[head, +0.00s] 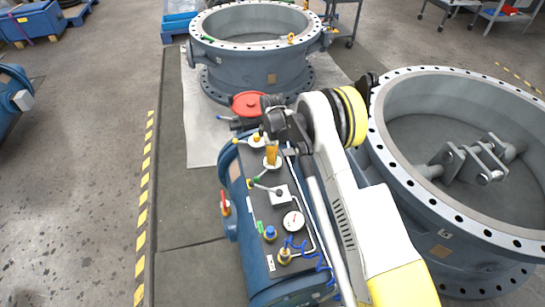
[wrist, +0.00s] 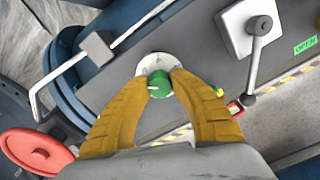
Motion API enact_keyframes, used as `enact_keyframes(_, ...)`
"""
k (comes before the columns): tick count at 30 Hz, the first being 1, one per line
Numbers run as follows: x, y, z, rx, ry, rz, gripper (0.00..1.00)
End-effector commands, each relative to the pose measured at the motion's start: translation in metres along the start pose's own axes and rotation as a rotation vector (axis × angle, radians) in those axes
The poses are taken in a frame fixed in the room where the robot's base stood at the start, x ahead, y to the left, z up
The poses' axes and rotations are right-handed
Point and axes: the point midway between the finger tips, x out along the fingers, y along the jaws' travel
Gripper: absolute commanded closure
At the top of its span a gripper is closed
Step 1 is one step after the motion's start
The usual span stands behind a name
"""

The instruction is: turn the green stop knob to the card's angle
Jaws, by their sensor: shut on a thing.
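In the wrist view the green stop knob (wrist: 160,84) sits on a round white dial plate (wrist: 157,63) on a dark panel. A short white mark on the knob points left. My gripper (wrist: 162,88) has its two orange fingers shut on the knob, one on each side. In the head view my gripper (head: 271,155) points down at the upper part of the panel (head: 262,207), and its fingers hide the knob. I cannot make out a card with a readable angle in either view.
A lever on a white square plate (wrist: 240,30) stands near the knob, by a green label. A red handwheel (wrist: 36,150) is at lower left. The panel also bears a gauge (head: 293,221) and a blue knob (head: 270,232). Large flanged valve bodies (head: 440,235) stand close by.

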Motion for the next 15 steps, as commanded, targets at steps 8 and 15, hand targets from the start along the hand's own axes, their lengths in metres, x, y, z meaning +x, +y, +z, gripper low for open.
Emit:
enact_keyframes(8, 0.0, 0.0001, 0.0002, -0.26, 0.0, 0.0, 1.0)
enact_keyframes(15, 0.0, 0.0001, 0.0001, -0.459, 0.0, 0.0, 1.0)
